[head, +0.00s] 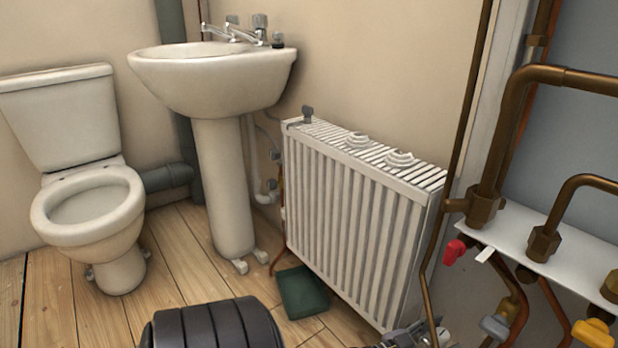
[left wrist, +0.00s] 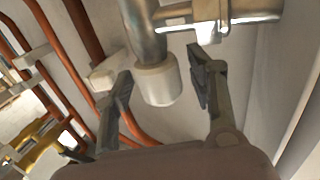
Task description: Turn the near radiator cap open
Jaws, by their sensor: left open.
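The white ribbed radiator (head: 350,215) stands against the wall in the head view. In the left wrist view a white cylindrical cap (left wrist: 158,86) sits on the end of a grey metal valve (left wrist: 142,30). My left gripper (left wrist: 160,76) is open, with one finger on each side of the cap. Gaps show between the cap and both fingers, so it is not gripped. In the head view, grey metal parts (head: 408,335) show at the radiator's lower near corner, cut by the frame edge; I cannot tell valve from gripper there. My right gripper is not in view.
Copper pipes (left wrist: 60,65) run left of the cap, and a pale wall lies right. In the head view a pipe shelf (head: 565,245) with a red-handled valve (head: 455,251) stands right. A green box (head: 302,292), washbasin (head: 212,80) and toilet (head: 90,210) lie left.

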